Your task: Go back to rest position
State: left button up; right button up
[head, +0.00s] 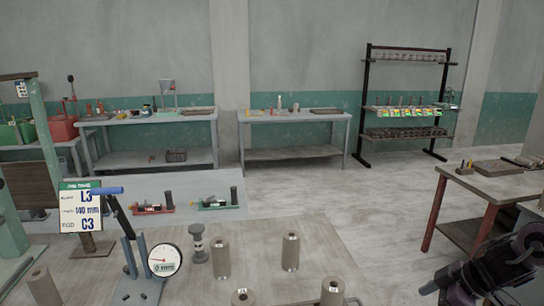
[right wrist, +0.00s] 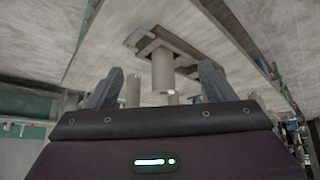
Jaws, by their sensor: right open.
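My right gripper (head: 436,292) is at the lower right of the head view, to the right of the grey work table (head: 330,262) and apart from the clay cylinders. In the right wrist view my right gripper (right wrist: 160,84) has its two fingers spread wide with nothing held between them. A clay cylinder (right wrist: 162,72) shows beyond the fingers, at a distance. My left gripper is not in view.
On the table stand several clay cylinders (head: 290,252), a round dial gauge (head: 164,260), a blue-handled lever tool (head: 130,250) and a sign (head: 80,208). A red-legged bench (head: 470,185) stands at right. Open floor (head: 380,200) lies between.

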jog(key=s+a+f+t+h, duration=0.15)
jog(key=a+f, duration=0.35)
jog(key=a, duration=0.6)
jog(key=a+f+t, duration=0.3)
jog(key=a+f, duration=0.1)
jog(key=a, duration=0.7)
jog(key=s+d+f+m+g+h, duration=0.1)
jog(key=s+d+m+g+h, duration=0.2)
jog(key=s, duration=0.5)
jog(key=s+d+f+m+g, duration=0.1)
jog(key=s+f+m+g, duration=0.15)
jog(key=s+m, duration=0.4)
notch_tip(320, 180, down, 27)
jog(key=s+n+g, duration=0.1)
jog(key=s+n, duration=0.1)
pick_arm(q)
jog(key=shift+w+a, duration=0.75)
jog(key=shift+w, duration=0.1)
pick_arm(e)
jog(key=s+d+f+g, duration=0.1)
jog(key=s+d+f, duration=0.2)
jog(key=s+f, duration=1.7)
jog(key=shift+s+f, duration=0.2)
jog(key=shift+s, duration=0.15)
jog(key=shift+d+h, duration=0.1)
jog(key=shift+h, duration=0.15)
